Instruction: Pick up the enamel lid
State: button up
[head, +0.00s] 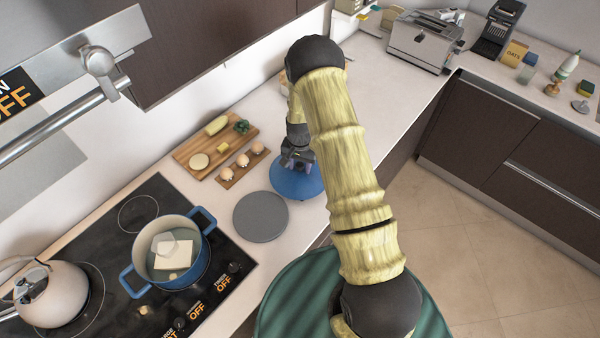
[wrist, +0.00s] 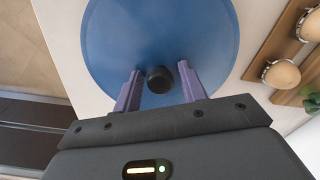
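The enamel lid (head: 297,182) is a round blue disc lying on the counter, just right of a grey round plate. It fills much of the wrist view (wrist: 160,30), with a small dark knob (wrist: 159,79) at its middle. My gripper (head: 297,160) is over the lid in the head view. In the wrist view my gripper (wrist: 159,86) is open, with one purple finger on each side of the knob and a gap on both sides. The head view hides the knob behind my gripper.
A grey round plate (head: 260,217) lies beside the lid. A blue pot (head: 193,253) with food stands on the black cooktop (head: 110,235), near a kettle (head: 54,293). Wooden boards with eggs (head: 243,168) and vegetables (head: 216,125) lie behind. A toaster (head: 422,42) stands farther along the counter.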

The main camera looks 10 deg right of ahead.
aim_at(300, 164)
jog(key=shift+s+f, duration=0.2)
jog(key=shift+f, duration=0.05)
grip_shut()
jog(key=shift+s, duration=0.1)
jog(key=shift+w+r+b, duration=0.2)
jog(key=shift+r+b, duration=0.25)
jog(key=shift+b, duration=0.05)
notch_tip(300, 164, up, 9)
jog(key=b, duration=0.3)
jog(key=shift+w+r, duration=0.1)
jog(key=shift+r, duration=0.05)
